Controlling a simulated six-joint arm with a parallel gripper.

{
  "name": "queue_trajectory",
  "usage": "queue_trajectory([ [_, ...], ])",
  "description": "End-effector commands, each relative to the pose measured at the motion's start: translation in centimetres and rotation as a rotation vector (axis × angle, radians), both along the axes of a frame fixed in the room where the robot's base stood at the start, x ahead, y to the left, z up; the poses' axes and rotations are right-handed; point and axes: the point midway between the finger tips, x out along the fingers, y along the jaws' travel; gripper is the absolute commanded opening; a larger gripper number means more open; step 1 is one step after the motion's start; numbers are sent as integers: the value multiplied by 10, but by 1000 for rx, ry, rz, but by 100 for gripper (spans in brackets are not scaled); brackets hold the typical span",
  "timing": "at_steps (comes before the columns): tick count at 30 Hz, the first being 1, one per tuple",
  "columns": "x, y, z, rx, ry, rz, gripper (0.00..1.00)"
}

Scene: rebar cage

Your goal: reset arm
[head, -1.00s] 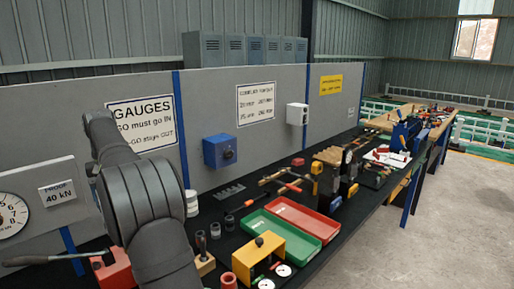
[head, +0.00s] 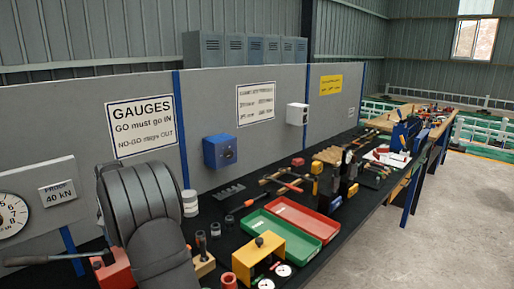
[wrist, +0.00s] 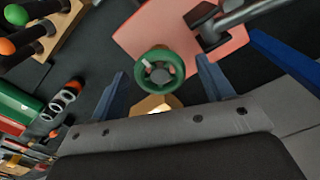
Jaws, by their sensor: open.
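My gripper (wrist: 160,70) is open, with its two blue-grey fingers spread apart in the wrist view. A green ring with a grey centre (wrist: 157,72) shows between the fingers, above a brass-coloured hex piece (wrist: 155,104). Whether the fingers touch either one I cannot tell. A pale red plate (wrist: 140,35) lies beyond the fingertips, with a grey metal bar (wrist: 240,15) over its right part. In the head view my arm fills the left foreground, and my gripper does not show there.
A green tray (head: 251,235) and a red tray (head: 330,232) lie on the black bench. A yellow block (head: 262,262) stands in front of them. A red base with a lever (head: 115,272) is beside my arm. A grey panel with signs (head: 150,85) stands behind.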

Motion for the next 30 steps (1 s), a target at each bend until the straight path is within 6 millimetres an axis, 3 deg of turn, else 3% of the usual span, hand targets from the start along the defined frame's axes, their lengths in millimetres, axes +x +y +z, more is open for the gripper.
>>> queue_trajectory([
  [22,0,0,0,0,0,-592,73],
  [30,0,1,43,2,-1,-602,73],
])
